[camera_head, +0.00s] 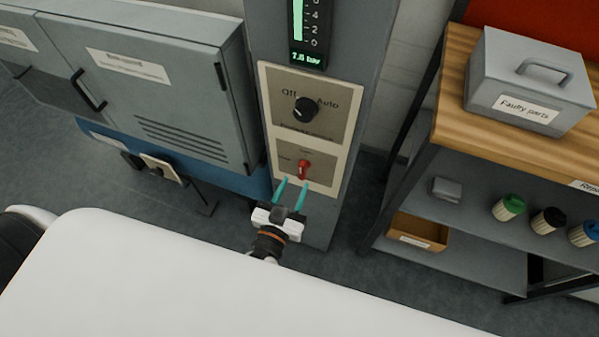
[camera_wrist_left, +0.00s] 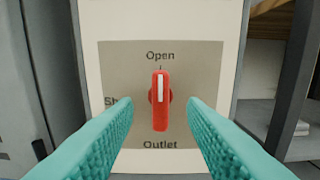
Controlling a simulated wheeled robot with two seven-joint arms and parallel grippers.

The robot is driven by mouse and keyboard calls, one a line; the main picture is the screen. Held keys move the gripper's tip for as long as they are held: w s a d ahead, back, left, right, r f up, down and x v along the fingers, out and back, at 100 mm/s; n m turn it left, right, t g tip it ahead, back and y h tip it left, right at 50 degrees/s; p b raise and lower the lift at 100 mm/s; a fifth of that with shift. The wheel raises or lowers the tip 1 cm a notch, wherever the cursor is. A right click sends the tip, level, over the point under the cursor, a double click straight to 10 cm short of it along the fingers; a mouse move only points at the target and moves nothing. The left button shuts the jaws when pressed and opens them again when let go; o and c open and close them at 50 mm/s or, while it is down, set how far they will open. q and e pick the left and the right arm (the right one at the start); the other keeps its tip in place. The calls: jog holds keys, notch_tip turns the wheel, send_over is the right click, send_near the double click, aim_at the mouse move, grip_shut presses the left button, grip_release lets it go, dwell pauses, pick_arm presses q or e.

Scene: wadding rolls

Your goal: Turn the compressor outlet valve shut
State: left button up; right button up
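The outlet valve's red handle (camera_head: 304,169) is on a panel low on the grey column in the head view. In the left wrist view the red handle (camera_wrist_left: 160,100) stands upright, its white stripe toward the word "Open" above it. A partly hidden label starting "Sh" is at its left, and "Outlet" is below. My left gripper (camera_head: 294,181) is open, its two teal fingers pointing at the panel just below the handle. In the left wrist view the fingers (camera_wrist_left: 160,108) lie on either side of the handle, apart from it. My right gripper is not in view.
Above the valve is a black Off/Auto knob (camera_head: 306,109) and a display reading about 7.5 bar. A grey cabinet (camera_head: 150,80) stands at the left. At the right is a shelf unit with a "Faulty parts" box (camera_head: 525,85), several filters and a cardboard tray (camera_head: 418,234).

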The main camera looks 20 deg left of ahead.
aim_at(300, 173)
pick_arm(q)
jog(key=shift+w, duration=2.25)
grip_shut()
